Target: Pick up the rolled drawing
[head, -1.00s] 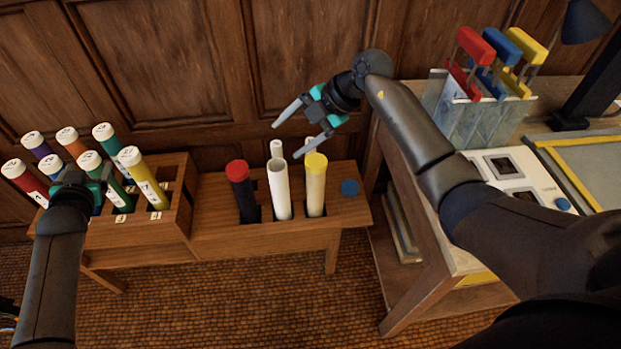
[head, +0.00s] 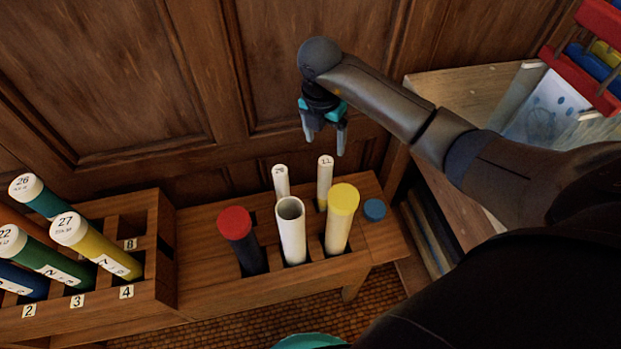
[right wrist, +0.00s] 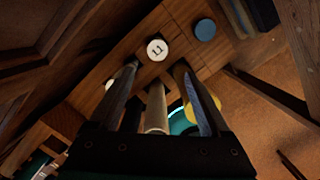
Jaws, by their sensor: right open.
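Two slim white rolls with round labelled ends stand at the back of the wooden rack (head: 205,285): a back-left roll (head: 281,182) and a back-right roll (head: 324,185). I cannot tell which is the rolled drawing. My right gripper (head: 325,145) is open and empty, pointing down above and behind the back-right roll. In the right wrist view, its fingers (right wrist: 157,72) are spread, with a labelled white end (right wrist: 157,49) just beyond their tips and a pale tube (right wrist: 156,108) between them. My left gripper is not in view.
In front stand a red-capped dark tube (head: 243,240), a hollow white tube (head: 291,235) and a yellow-capped tube (head: 340,225). A blue disc (head: 374,209) is at right. The panelled wall (head: 290,60) is close behind.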

